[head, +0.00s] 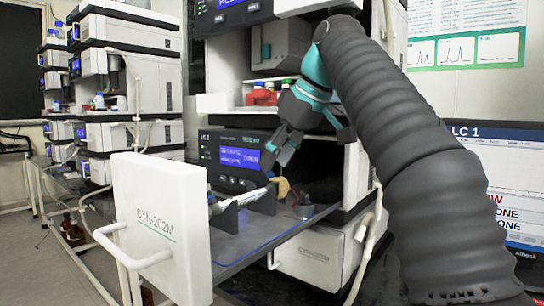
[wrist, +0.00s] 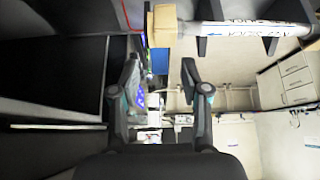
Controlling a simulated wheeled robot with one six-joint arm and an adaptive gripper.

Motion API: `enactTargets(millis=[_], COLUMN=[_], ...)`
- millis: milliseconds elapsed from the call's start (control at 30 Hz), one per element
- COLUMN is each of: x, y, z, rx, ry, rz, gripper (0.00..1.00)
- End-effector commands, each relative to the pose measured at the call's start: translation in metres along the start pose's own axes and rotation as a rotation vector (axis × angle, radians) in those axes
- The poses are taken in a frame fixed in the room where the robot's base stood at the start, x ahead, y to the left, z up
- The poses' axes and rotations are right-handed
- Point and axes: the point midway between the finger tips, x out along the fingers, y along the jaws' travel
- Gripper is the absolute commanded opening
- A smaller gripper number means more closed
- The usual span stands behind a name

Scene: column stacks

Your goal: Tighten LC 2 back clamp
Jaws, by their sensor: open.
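A white column with dark lettering (head: 250,196) lies across dark upright clamps on the open drawer; it also shows at the top of the wrist view (wrist: 245,35). One dark clamp (head: 228,218) stands nearer the drawer front, another (head: 266,203) nearer the tan end piece (head: 283,187). That end piece is a tan block in the wrist view (wrist: 161,26). My gripper (head: 277,158) hangs just above the tan end. In the wrist view my gripper (wrist: 160,68) is open and empty, apart from the column. I cannot tell how tight either clamp is.
The drawer's white front panel (head: 160,225), marked CYN-202M, sticks out to the left. An instrument with a blue display (head: 240,157) stands behind my gripper. A screen marked LC 1 (head: 490,185) is at the right. Another instrument stack (head: 130,90) stands back left.

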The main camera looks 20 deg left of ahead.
Motion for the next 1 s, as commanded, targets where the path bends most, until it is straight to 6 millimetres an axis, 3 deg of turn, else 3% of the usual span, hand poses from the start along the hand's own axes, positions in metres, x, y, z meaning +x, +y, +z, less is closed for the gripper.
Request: enactTargets(millis=[600, 1000], x=[-0.046, -0.053], y=[0.000, -0.001], z=[0.075, 0.087], rx=[0.003, 0.000], ry=[0.001, 0.000], rz=[0.002, 0.000], gripper=[0.46, 0.46])
